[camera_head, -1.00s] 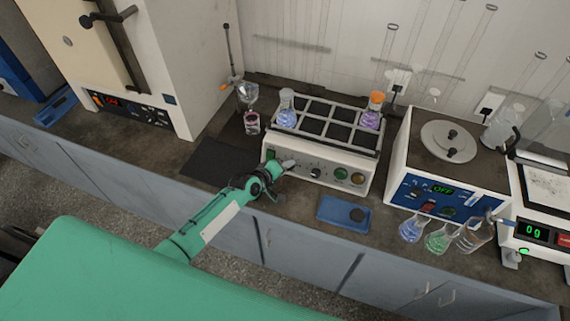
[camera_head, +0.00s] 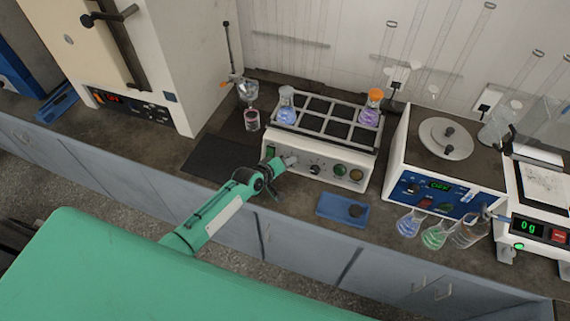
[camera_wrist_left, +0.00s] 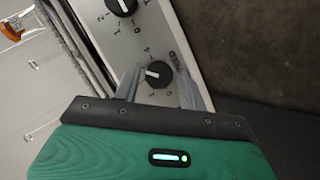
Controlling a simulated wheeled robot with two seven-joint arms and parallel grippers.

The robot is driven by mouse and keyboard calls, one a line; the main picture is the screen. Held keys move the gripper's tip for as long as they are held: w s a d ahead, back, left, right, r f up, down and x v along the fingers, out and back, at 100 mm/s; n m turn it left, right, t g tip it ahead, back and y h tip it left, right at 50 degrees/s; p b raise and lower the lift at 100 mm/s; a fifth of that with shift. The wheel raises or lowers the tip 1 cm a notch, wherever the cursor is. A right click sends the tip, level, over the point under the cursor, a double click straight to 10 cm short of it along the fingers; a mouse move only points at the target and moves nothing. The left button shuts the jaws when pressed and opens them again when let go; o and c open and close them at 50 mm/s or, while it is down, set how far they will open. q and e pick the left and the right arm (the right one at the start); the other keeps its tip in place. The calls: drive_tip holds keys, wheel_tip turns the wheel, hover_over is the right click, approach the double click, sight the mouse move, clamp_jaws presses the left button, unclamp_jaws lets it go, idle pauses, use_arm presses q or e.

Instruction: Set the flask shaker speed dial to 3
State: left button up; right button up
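The flask shaker (camera_head: 325,169) is a pale box with a front panel and a rack on top holding a blue flask (camera_head: 286,107) and an orange-capped purple flask (camera_head: 370,110). My left gripper (camera_head: 291,160) is at the left part of its panel. In the left wrist view, the black speed dial (camera_wrist_left: 158,74) with a white pointer line lies between the two fingers of my left gripper (camera_wrist_left: 160,82). The fingers stand apart, with a small gap seen on each side of the dial. The pointer points to the picture's left; the scale digits there are hard to read. My right gripper is out of view.
A second black dial (camera_head: 315,169) sits right of the gripper on the panel. A blue tray (camera_head: 333,209) lies in front. A boxy device with a blue panel (camera_head: 437,195), several flasks and a balance (camera_head: 540,230) stand right. A dark mat (camera_head: 214,157) lies left.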

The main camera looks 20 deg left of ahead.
use_arm(q)
drive_tip(key=shift+o, duration=0.6)
drive_tip(key=b+v, duration=0.2)
drive_tip(key=v, duration=1.2)
drive_tip(key=shift+f, duration=0.1)
